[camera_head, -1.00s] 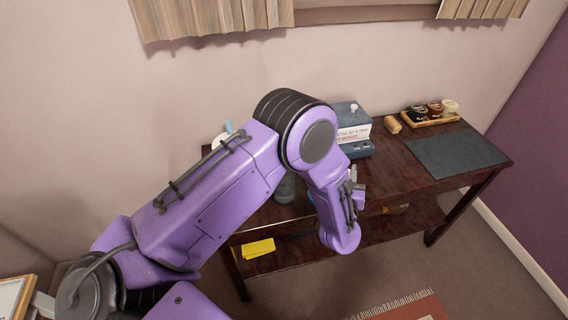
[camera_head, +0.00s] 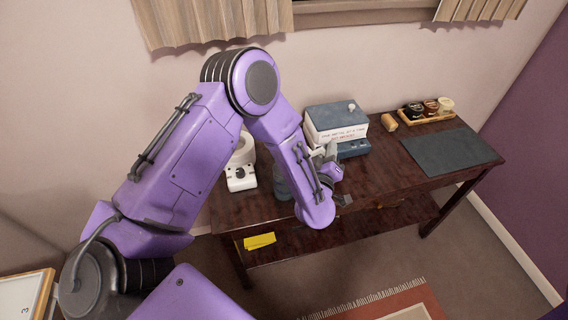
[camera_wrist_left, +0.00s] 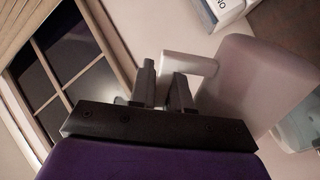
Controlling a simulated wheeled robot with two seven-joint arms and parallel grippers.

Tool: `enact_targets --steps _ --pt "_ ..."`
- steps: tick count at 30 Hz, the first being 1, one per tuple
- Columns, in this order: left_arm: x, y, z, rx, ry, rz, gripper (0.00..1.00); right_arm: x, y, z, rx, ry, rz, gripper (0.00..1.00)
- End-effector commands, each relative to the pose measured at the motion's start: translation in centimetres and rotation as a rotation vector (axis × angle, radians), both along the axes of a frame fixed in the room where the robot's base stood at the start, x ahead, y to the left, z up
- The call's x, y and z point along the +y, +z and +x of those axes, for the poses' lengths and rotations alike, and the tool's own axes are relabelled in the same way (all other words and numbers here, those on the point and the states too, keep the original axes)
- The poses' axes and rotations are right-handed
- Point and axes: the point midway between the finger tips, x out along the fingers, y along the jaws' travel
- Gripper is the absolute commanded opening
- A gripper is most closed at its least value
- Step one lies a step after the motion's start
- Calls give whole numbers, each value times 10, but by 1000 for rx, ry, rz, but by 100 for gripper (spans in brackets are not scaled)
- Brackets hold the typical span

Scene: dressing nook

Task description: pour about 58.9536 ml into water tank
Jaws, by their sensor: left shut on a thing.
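My left gripper (camera_head: 330,165) is above the desk's front part, partly hidden by my forearm in the head view. In the left wrist view its fingers (camera_wrist_left: 163,88) are shut on the pale handle (camera_wrist_left: 190,66) of a greyish jug (camera_wrist_left: 250,75). The jug's contents do not show, and I cannot tell its tilt. In the head view the jug is mostly hidden. A translucent bluish-grey container (camera_head: 282,182), possibly the water tank, stands on the desk behind my forearm. A clear teal-tinted vessel (camera_wrist_left: 300,122) shows at the wrist view's right edge. My right gripper is out of view.
A white appliance with a dial (camera_head: 241,177) stands at the desk's left end. A blue-and-white box (camera_head: 338,120) stands at the back. A tray of jars (camera_head: 428,112), a small tan roll (camera_head: 388,122) and a dark mat (camera_head: 440,158) lie rightward. A yellow cloth (camera_head: 260,241) is on the lower shelf.

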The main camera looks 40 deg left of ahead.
Motion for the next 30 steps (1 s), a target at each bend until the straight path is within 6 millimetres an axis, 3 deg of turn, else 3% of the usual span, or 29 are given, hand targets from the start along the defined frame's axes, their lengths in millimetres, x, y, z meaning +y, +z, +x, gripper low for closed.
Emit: enact_targets --steps 30 --pt "11 4 -4 -60 1 -173 0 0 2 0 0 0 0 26"
